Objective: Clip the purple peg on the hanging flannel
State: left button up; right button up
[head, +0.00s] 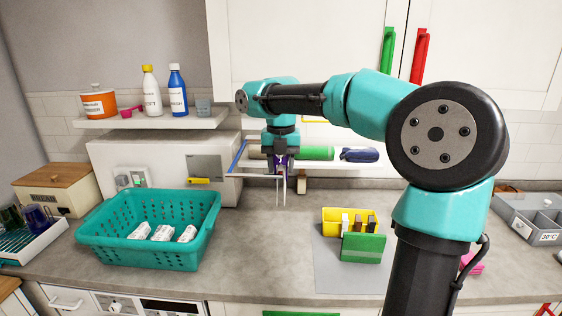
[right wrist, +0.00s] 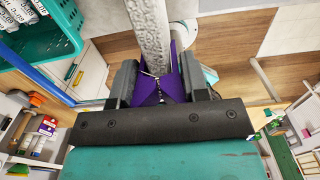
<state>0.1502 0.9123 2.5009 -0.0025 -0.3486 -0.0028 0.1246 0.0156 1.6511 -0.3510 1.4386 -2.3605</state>
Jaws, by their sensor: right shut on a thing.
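My right gripper (head: 281,158) points down over the back of the worktop, at the hanging rail (head: 254,176). It is shut on the purple peg (right wrist: 173,88), which shows with its wire spring between the fingers in the right wrist view. The peg is small in the head view and mostly covered by the gripper. The flannel (right wrist: 150,35) is a pale, textured strip seen nearly edge-on, running to the peg's mouth. It looks to lie between the peg's jaws; whether they grip it I cannot tell. My left gripper is out of view.
A teal basket (head: 95,240) with white packets stands at left. A shelf (head: 150,118) holds bottles. A green roll (head: 315,153) lies behind the gripper. The worktop's front middle is clear.

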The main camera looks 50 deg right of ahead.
jog(key=shift+f, duration=0.1)
dwell(0.3)
jog(key=o, duration=1)
jog(key=shift+c, duration=0.2)
notch_tip(320, 180, up, 18)
jog(key=shift+f, duration=0.25)
jog(key=shift+f, duration=0.15)
notch_tip(320, 180, down, 13)
dwell(1.0)
dwell(1.0)
